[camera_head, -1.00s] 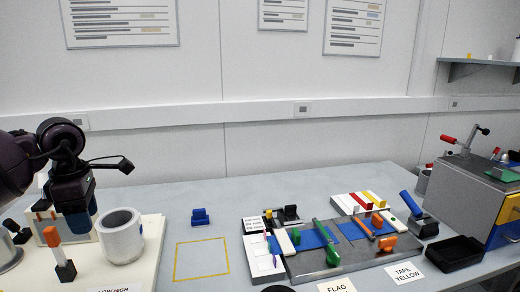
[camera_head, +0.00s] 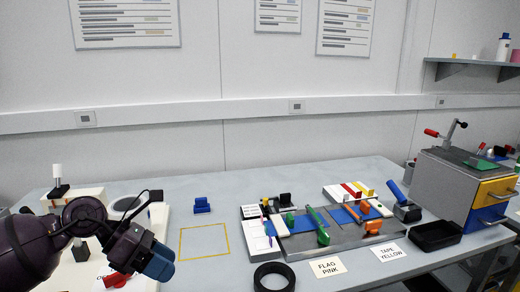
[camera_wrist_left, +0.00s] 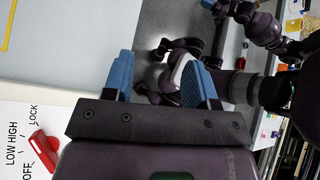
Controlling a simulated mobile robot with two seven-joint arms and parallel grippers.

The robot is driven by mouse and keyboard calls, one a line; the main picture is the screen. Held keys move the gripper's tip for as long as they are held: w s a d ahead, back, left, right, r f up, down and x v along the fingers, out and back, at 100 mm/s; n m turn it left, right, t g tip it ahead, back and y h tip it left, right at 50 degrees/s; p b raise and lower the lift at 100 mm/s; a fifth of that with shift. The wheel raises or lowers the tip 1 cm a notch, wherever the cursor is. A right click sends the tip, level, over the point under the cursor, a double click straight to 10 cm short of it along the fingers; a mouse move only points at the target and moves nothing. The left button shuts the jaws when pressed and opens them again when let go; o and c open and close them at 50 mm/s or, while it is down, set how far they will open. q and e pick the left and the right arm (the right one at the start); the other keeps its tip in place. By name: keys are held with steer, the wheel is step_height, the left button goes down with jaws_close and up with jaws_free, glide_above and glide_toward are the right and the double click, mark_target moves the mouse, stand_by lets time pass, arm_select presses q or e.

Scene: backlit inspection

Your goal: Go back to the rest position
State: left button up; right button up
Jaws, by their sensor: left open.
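My left gripper (camera_head: 158,262) is at the lower left of the head view, over the front of the cream panel (camera_head: 150,285). Its blue fingers stand apart with nothing between them in the left wrist view (camera_wrist_left: 158,80). Dark purple links of mine show beyond them, and a bit of blue at the top edge may be a finger of my right gripper; its jaws cannot be made out. My right gripper does not show in the head view.
A red knob (camera_wrist_left: 42,148) on the panel is close to the left gripper. A light cup (camera_head: 126,204) is partly behind my arm. A yellow outlined square (camera_head: 204,242) is empty. A black ring (camera_head: 274,277), a tool board (camera_head: 345,234) and a black tray (camera_head: 436,236) are further right.

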arm_select(q)
steer(key=s+d+r+n+t+h, duration=0.2)
steer(key=d+n+t+h, duration=0.5)
steer(key=n, duration=0.3)
steer(key=s+a+f+n+t+y, duration=0.35)
steer(key=a+f+n+y, duration=0.45)
steer(key=n, duration=0.7)
steer(key=s+a+f+n+t+y, duration=0.35)
steer(key=a+f+n+y, duration=0.4)
steer(key=n, duration=0.75)
steer(key=s+f+n+g+y, duration=0.1)
steer(key=s+f+n+g, duration=0.25)
steer(key=s, duration=0.35)
steer(key=s+f+n+g+y, duration=0.1)
steer(key=s+f+n+g, duration=0.1)
steer(key=s+g, duration=0.45)
steer(key=s+f+n+g+y, duration=0.1)
steer(key=s+f+n+g, duration=0.15)
steer(key=s, duration=0.55)
steer(key=w+f+m+t+h, duration=0.1)
steer(key=w+f+t, duration=0.7)
steer(key=t, duration=0.1)
steer(key=shift+w+f, duration=0.35)
